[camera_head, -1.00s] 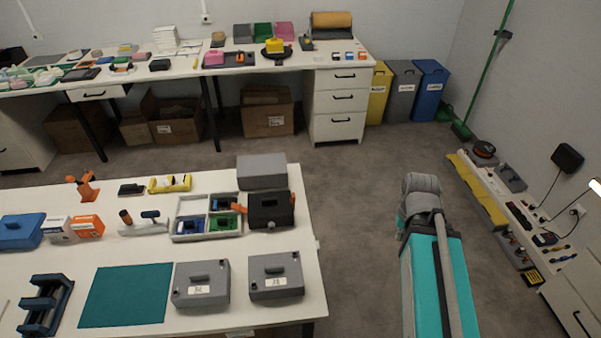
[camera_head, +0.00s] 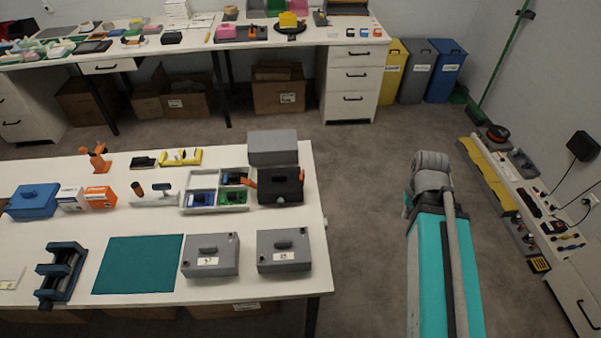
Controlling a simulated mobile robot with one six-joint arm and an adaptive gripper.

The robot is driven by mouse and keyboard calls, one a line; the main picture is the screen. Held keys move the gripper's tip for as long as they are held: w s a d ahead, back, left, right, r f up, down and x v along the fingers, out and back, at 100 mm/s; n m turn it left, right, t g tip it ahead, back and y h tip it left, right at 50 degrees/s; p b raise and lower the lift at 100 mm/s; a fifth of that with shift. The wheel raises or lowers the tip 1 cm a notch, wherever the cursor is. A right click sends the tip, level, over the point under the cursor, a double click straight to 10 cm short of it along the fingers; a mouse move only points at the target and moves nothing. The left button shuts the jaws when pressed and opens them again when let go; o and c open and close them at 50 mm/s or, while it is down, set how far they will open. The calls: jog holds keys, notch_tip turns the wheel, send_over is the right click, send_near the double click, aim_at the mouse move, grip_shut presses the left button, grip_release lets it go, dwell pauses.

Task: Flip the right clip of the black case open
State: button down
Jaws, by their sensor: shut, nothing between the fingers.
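The black case (camera_head: 280,188) stands on the near white table, towards its right end. An orange clip (camera_head: 250,182) shows at its left side. A small orange patch at its upper right corner looks like the right clip (camera_head: 301,174); it is too small to tell how it sits. My teal and grey arm stands to the right of the table, over the floor and apart from the case. My gripper cannot be made out in this view.
A grey box (camera_head: 273,147) stands just behind the case, and a white divided tray (camera_head: 214,208) is close on its left. Two grey cases (camera_head: 284,250) (camera_head: 210,255) stand in front. Open floor (camera_head: 360,200) lies right of the table.

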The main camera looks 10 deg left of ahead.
jog(key=w+a+n+y, duration=0.2)
jog(key=w+a+n, duration=0.95)
jog(key=a, duration=0.35)
jog(key=n+g+y, duration=0.1)
jog(key=n+y, duration=0.1)
jog(key=n, duration=0.8)
send_over(302, 178)
jog(key=w+d, duration=0.1)
jog(key=d, duration=0.1)
jog(key=shift+w+r+m+b, duration=0.15)
jog(key=shift+m+b, duration=0.1)
jog(key=shift+b, duration=0.1)
jog(key=b+x, duration=0.9)
jog(key=x, duration=0.1)
jog(key=shift+d, duration=0.2)
jog(key=shift+s+a+b, duration=0.15)
jog(key=shift+s+b, duration=0.05)
jog(key=shift+b, duration=0.1)
